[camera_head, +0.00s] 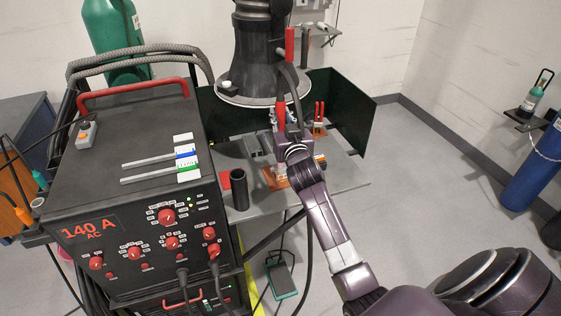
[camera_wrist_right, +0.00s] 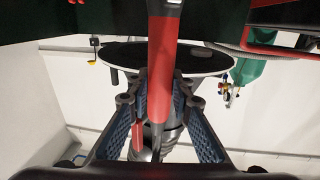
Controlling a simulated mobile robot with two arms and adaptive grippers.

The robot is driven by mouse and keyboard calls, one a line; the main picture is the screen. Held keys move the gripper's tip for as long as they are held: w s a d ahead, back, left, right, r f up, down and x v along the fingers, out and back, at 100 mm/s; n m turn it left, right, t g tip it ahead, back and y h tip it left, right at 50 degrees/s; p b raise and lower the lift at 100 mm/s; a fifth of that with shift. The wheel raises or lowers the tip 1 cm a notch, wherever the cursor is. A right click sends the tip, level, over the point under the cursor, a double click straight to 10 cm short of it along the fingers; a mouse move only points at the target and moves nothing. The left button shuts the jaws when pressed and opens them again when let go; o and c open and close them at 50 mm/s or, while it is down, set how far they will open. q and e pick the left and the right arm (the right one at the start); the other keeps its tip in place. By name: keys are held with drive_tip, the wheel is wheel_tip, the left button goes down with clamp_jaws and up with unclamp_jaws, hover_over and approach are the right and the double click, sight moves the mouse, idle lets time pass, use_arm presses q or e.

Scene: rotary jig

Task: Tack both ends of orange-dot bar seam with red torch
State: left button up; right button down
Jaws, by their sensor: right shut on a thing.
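In the right wrist view the red and black torch (camera_wrist_right: 165,60) runs upright between the blue-padded fingers of my right gripper (camera_wrist_right: 160,103). Orange parts (camera_head: 273,180) show on the table just below and left of the gripper. The arm covers part of the jig, and I cannot make out the orange-dot bar, its seam or the torch tip. My left gripper is not in view.
The grey welding machine (camera_head: 130,150), reading 140 A, stands at the left. A dark cup (camera_head: 239,189) stands on the table (camera_head: 345,172) edge. Red-handled pliers (camera_head: 319,115) stand behind the arm. Dark green screens (camera_head: 345,105) close off the back.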

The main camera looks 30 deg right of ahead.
drive_tip(key=shift+f+b, duration=0.3)
idle(0.9)
drive_tip(key=shift+r+p, duration=0.15)
drive_tip(key=shift+p, duration=0.25)
idle(1.3)
drive_tip(key=shift+r+p, duration=0.65)
idle(4.5)
